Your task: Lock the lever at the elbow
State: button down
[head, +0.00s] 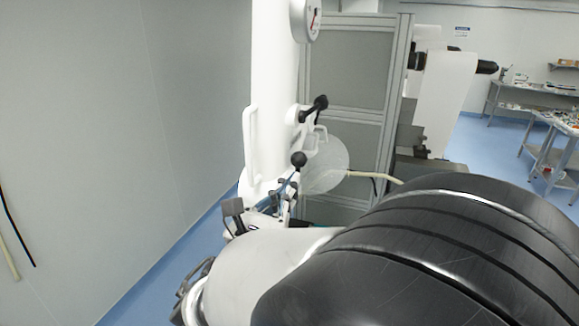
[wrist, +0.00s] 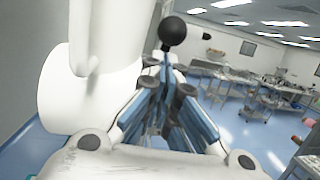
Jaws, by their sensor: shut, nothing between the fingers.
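A lever with a round black ball knob (head: 298,159) is at the lower part of the white machine column. The knob also shows in the wrist view (wrist: 173,32), just beyond my fingertips. My gripper (wrist: 168,80) is shut and empty, its blue and grey fingers drawn together below the knob. In the head view my gripper (head: 288,187) is just below the knob. The knob's stem is hidden behind the fingers, and I cannot tell whether they touch it. A second black handle (head: 317,104) sits higher on the right of the column.
The white column (head: 272,80) has a white bar handle (head: 249,148) on its left side. A clear round part (head: 327,166) and a pale hose (head: 368,177) are right of the knob. A grey framed cabinet (head: 345,80) stands behind. The left wall side is open.

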jog(key=shift+w, duration=0.2)
jog(key=shift+w+d+r, duration=0.15)
jog(key=shift+w+r, duration=0.2)
jog(key=shift+r, duration=0.15)
dwell(0.6)
jog(key=shift+r+x, duration=0.25)
jog(key=shift+x, duration=1)
